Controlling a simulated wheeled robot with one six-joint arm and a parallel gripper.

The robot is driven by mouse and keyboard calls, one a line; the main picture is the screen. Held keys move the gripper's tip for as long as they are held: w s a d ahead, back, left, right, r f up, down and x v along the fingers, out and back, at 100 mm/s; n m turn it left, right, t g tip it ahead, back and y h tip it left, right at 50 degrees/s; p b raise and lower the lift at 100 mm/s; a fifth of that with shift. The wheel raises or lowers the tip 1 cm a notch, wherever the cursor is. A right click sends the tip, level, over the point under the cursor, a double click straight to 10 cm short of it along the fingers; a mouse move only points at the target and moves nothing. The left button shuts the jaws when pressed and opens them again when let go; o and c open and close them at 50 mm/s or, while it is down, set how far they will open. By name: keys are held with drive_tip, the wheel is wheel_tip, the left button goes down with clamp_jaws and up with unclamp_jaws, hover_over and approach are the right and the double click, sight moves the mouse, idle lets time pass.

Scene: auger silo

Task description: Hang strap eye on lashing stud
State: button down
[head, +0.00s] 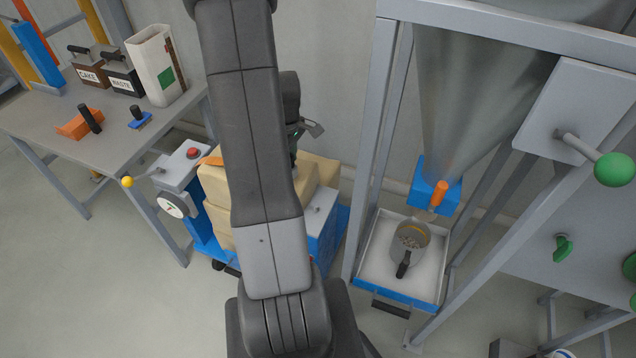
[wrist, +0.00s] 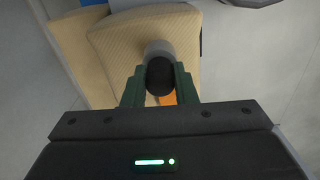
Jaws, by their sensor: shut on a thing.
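My gripper (wrist: 160,88) is shut, its green fingers on both sides of a dark rounded piece (wrist: 159,76) with a grey cylindrical part beyond it. An orange strip (wrist: 168,98), which looks like the strap, shows just behind this piece. The eye's opening is not clear. In the head view my gripper (head: 297,133) is above the tan sacks and mostly hidden by my arm. An orange strap part (head: 211,161) lies at the left edge of the sacks. A small grey peg (head: 318,209) on the blue cart's right side may be the lashing stud; I cannot be sure.
Tan sacks (head: 219,188) are stacked on the blue cart (head: 322,240), beside a scale dial (head: 172,206). A workbench (head: 40,124) with tins stands at left. The silo frame (head: 376,130) and a tray (head: 386,291) with a scoop (head: 407,248) stand at right. Floor is clear at lower left.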

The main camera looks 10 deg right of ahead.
drive_tip(key=s+d+f+n+b, duration=0.3)
drive_tip(key=s+d+n, duration=0.3)
drive_tip(key=n, duration=0.7)
drive_tip(key=shift+s+b, duration=0.3)
drive_tip(key=shift+b, duration=0.2)
drive_tip(key=shift+d+r, duration=0.1)
drive_tip(key=shift+d, duration=0.05)
drive_tip(key=shift+y, duration=0.3)
wheel_tip(320, 180, down, 5)
drive_tip(key=b, duration=0.3)
drive_tip(key=shift+r, duration=0.1)
drive_tip(key=shift+b, duration=0.35)
drive_tip(key=shift+f, duration=0.3)
